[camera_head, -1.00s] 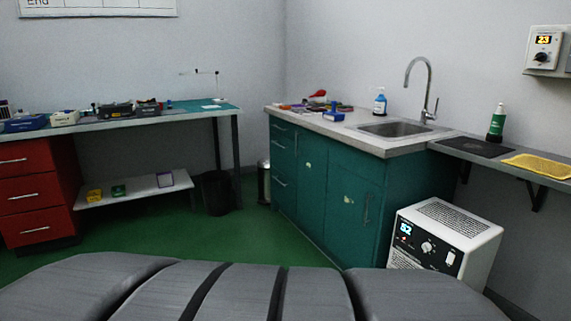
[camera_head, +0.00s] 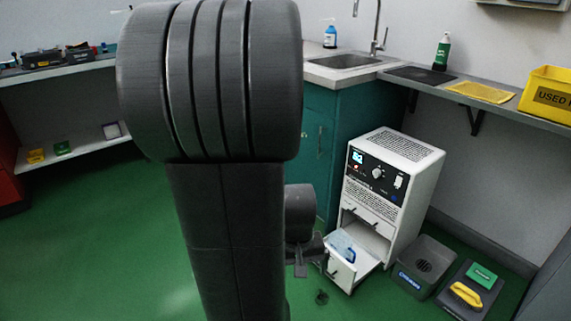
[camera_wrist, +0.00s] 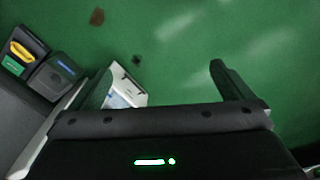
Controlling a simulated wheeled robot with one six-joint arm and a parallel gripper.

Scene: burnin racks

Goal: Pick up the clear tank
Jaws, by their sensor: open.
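The clear tank (camera_head: 342,247) appears as a pale, see-through shape with a blue part, in the open lower drawer (camera_head: 343,273) of the white cabinet. In the wrist view, a pale patch in the drawer that looks like the tank (camera_wrist: 118,101) shows beside the left finger, partly hidden by my gripper. My gripper (camera_head: 310,262) is just left of the drawer in the head view, partly hidden by my arm.
The white cabinet (camera_head: 390,165) has a lit display. A grey bin (camera_head: 424,268) and a dark tray (camera_head: 470,290) with yellow and green items stand on the floor to its right. A sink counter (camera_head: 345,75) is behind. The green floor (camera_head: 100,240) at left is clear.

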